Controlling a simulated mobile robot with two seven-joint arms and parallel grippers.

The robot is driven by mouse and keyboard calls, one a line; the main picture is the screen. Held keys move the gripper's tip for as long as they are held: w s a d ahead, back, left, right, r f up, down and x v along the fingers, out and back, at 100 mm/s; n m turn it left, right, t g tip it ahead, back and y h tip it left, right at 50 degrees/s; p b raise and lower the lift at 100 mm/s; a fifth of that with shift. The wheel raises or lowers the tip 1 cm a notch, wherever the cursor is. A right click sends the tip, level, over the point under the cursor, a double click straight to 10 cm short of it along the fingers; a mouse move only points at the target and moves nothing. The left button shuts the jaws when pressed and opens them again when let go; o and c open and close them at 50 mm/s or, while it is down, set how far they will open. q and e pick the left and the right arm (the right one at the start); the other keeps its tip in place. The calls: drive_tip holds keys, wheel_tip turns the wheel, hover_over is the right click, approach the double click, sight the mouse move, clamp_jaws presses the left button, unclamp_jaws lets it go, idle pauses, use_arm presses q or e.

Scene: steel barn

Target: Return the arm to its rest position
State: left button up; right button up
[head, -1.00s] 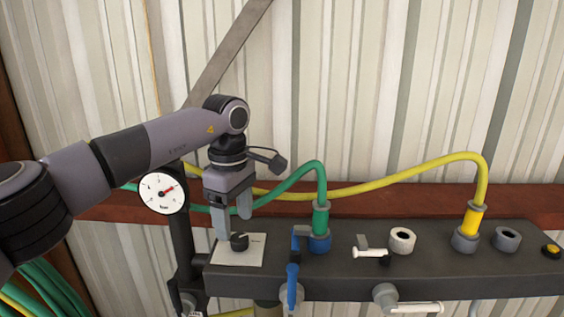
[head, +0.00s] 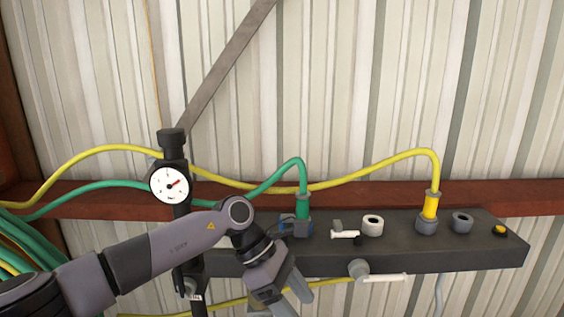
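My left arm comes in from the lower left. Its gripper (head: 280,300) hangs in front of the left part of the dark manifold block (head: 440,258), near the bottom edge of the picture. The two grey fingers are spread apart with nothing visible between them. My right gripper is not in view.
A pressure gauge (head: 169,185) stands close behind my arm. A green hose (head: 297,172) and a yellow hose (head: 400,157) plug into the block. A white ring (head: 372,225), a grey socket (head: 461,222) and a white-handled valve (head: 385,277) lie to the right. Coiled hoses (head: 22,240) hang at left.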

use_arm(q)
drive_tip(key=s+d+r+n+t+h, duration=0.2)
drive_tip(key=s+d+n+h, duration=0.55)
drive_tip(key=n+h, duration=0.55)
drive_tip(key=w+a+f+n+t+y+p, duration=0.1)
drive_tip(key=a+f+n+t+y, duration=0.55)
drive_tip(key=n, duration=0.75)
drive_tip(key=w+a+f+n+t+y+p, duration=0.1)
drive_tip(key=w+a+f+n+t+y, duration=0.15)
drive_tip(key=a+n+t, duration=0.8)
drive_tip(key=s+a+f+n+g+y, duration=0.5)
drive_tip(key=s+a+f+n+y, duration=0.3)
drive_tip(key=s+a+f+n, duration=0.5)
drive_tip(key=s+f+n, duration=0.2)
drive_tip(key=s+n, duration=0.1)
drive_tip(key=n, duration=0.1)
drive_tip(key=shift+a+f+g+y, duration=0.15)
drive_tip(key=shift+f+g+y, duration=0.15)
drive_tip(key=shift+y, duration=0.1)
